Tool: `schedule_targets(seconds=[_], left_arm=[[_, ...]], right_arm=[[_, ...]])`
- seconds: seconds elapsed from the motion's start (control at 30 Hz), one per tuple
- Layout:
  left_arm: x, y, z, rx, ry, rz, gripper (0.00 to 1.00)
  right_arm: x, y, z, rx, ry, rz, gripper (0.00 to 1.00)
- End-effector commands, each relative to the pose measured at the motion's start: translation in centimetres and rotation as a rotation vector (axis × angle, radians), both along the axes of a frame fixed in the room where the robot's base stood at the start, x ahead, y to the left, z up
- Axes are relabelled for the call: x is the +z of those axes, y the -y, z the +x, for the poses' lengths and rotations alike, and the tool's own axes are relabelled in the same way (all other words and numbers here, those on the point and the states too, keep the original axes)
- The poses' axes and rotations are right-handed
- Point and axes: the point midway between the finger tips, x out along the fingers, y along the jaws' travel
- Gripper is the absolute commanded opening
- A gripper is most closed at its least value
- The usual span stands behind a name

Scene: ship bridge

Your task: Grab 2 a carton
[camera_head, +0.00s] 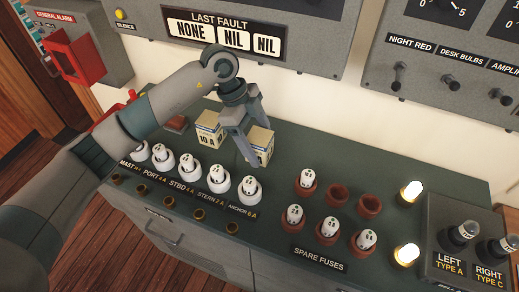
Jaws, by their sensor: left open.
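Two small cream cartons stand on the dark green console top. The left carton (208,132) is marked 10 A, and the right carton (262,142) stands close beside it. My left gripper (257,143) points down over the right carton with its fingers open. One finger passes in front of the carton's left side and the other comes down behind its top. I cannot tell whether either finger touches it. My gripper hides part of the right carton and the gap between the two. My right gripper is not in view.
A row of labelled white fuses (187,165) stands in front of the cartons. Spare fuses in reddish sockets (329,227) stand to the right, beside two lit lamps (411,192). A fault panel (226,30) rises behind. A red box (75,55) is at upper left.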

Motion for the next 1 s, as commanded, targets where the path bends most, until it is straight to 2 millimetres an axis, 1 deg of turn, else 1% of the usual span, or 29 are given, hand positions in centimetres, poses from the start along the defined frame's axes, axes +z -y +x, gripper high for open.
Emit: schedule_targets(seconds=[0.47, 0.5, 0.57, 0.6, 0.67, 0.7, 0.73, 1.0], left_arm=[[-0.08, 0.04, -0.03, 0.0, 0.0, 0.0, 0.69], [-0.08, 0.04, -0.03, 0.0, 0.0, 0.0, 0.66], [-0.08, 0.04, -0.03, 0.0, 0.0, 0.0, 0.52], [-0.07, 0.03, -0.02, 0.0, 0.0, 0.0, 0.42], [-0.07, 0.03, -0.02, 0.0, 0.0, 0.0, 0.28], [-0.07, 0.03, -0.02, 0.0, 0.0, 0.0, 0.19], [-0.07, 0.03, -0.02, 0.0, 0.0, 0.0, 0.15], [0.01, 0.0, 0.03, 0.0, 0.001, 0.0, 0.15]], right_arm=[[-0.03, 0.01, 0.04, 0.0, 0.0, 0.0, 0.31], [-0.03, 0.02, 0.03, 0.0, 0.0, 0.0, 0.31], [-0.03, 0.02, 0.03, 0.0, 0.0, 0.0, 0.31], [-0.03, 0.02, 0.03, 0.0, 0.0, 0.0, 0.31], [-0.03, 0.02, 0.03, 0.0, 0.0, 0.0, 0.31], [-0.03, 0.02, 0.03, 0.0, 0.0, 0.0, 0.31], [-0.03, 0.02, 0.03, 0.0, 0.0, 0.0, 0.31], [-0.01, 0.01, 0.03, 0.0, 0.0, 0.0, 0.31]])
